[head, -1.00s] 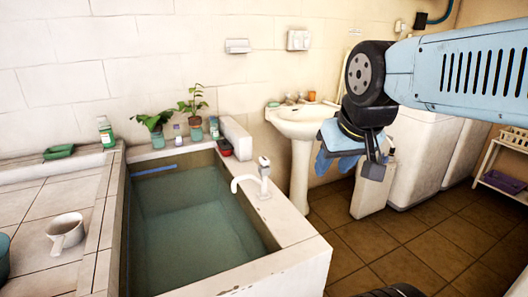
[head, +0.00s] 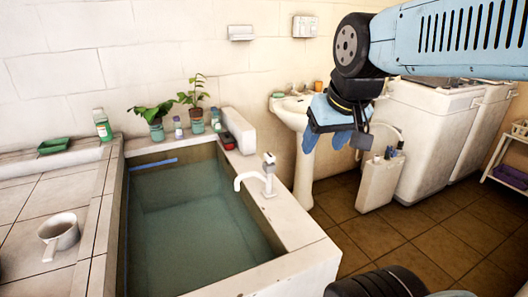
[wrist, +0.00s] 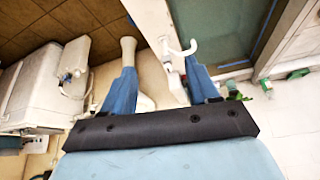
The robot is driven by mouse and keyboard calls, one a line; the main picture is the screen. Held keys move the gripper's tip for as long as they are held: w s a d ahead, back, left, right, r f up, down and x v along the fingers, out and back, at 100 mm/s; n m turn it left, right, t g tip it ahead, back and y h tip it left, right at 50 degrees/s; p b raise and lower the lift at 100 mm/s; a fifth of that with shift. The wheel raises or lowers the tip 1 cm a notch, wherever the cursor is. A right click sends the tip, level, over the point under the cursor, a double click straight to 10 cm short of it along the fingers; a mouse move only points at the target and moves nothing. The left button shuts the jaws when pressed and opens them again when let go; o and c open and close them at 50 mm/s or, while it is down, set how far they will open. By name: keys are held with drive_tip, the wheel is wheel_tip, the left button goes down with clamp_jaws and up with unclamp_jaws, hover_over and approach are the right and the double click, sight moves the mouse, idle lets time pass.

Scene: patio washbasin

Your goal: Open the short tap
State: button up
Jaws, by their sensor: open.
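A white tap (head: 265,178) with a curved spout stands on the right ledge of the water-filled basin (head: 295,235). Its spout points left over the water. Small taps (head: 293,88) also show on the white pedestal sink (head: 303,150); their details are too small to tell. My gripper (head: 326,140) is open and empty, with blue fingers pointing down. It is up and to the right of the white tap in the head view, in front of the pedestal sink. In the wrist view the white tap (wrist: 182,50) shows beyond and between the fingertips of my gripper (wrist: 160,67), apart from them.
Potted plants (head: 155,125) and small bottles line the basin's back ledge. A mug (head: 60,236) sits on the left tiled counter.

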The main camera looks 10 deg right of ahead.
drive_tip(key=w+r+g, duration=0.1)
drive_tip(key=w+r, duration=0.1)
drive_tip(key=w, duration=0.9)
drive_tip(key=n+g, duration=0.2)
drive_tip(key=g, duration=0.2)
hover_over(270, 155)
wheel_tip(270, 155, down, 15)
wheel_tip(270, 155, down, 13)
drive_tip(key=shift+a+r, duration=0.15)
drive_tip(key=c, duration=1)
drive_tip(key=shift+c, duration=0.2)
